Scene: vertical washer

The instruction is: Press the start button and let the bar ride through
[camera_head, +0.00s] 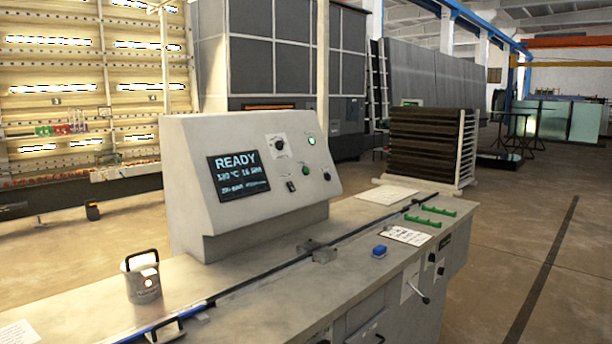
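A light grey slanted control console (185,165) stands on the worktable. Its dark screen (239,174) reads READY, with smaller lines below. A green button (306,170) and a bright green light or button (312,141) are on the console face; I cannot tell which is the start button. A long thin dark bar or rail (262,284) runs diagonally along the table in front of the console, past small grey metal blocks (323,255); I cannot tell whether it is the bar itself. Neither of my grippers is in view.
A metal cup-like container (144,284) with a black handle stands at the left. A lever (417,290) projects from the table front. Floor right of the table is clear.

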